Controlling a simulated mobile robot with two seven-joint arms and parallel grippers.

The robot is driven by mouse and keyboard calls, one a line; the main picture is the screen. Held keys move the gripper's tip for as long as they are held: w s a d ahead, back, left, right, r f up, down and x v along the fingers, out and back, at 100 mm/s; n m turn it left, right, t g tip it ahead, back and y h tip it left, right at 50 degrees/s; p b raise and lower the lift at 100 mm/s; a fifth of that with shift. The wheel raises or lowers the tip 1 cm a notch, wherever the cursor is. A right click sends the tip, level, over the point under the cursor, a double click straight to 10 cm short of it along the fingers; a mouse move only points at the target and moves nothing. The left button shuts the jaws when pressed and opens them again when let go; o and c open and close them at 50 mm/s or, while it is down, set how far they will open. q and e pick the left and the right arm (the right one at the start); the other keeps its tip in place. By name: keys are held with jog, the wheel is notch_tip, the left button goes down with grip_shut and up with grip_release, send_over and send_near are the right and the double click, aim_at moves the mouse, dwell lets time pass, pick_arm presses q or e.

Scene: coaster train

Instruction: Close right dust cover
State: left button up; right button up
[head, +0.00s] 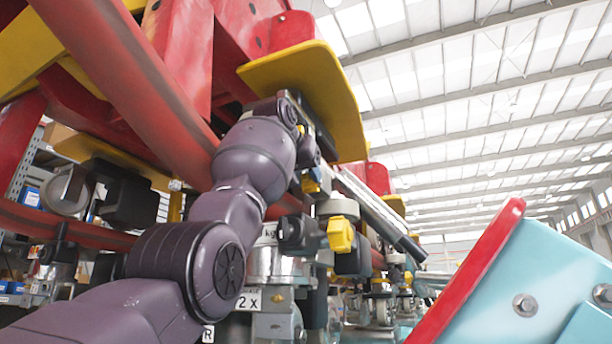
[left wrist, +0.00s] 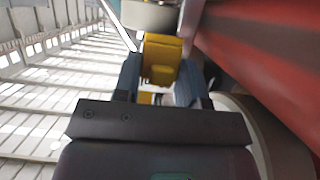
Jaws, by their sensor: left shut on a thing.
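My left gripper (head: 311,178) is up under the yellow plate, at the end of my purple arm. In the left wrist view its two dark fingers (left wrist: 159,78) stand on either side of a yellow block (left wrist: 161,58) and are shut on it. In the head view a small yellow part (head: 311,185) shows at the fingertips, mostly hidden by the gripper. I cannot tell from the frames which part is the right dust cover. My right gripper is not in view.
Red beams and the yellow plate (head: 310,88) of the train hang close above my arm. A yellow knob (head: 341,235) on a dark fitting sits below the gripper. A grey tube (head: 378,215) slopes to its right. A light-blue panel with a red edge (head: 478,268) stands at lower right.

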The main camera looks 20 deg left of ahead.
pick_arm(q)
jog(key=shift+r, duration=0.15)
jog(key=o, duration=0.6)
jog(key=shift+s, duration=0.1)
jog(key=b+v, duration=0.3)
jog(key=v, duration=0.7)
jog(key=shift+s, duration=0.35)
jog(key=shift+a, duration=0.1)
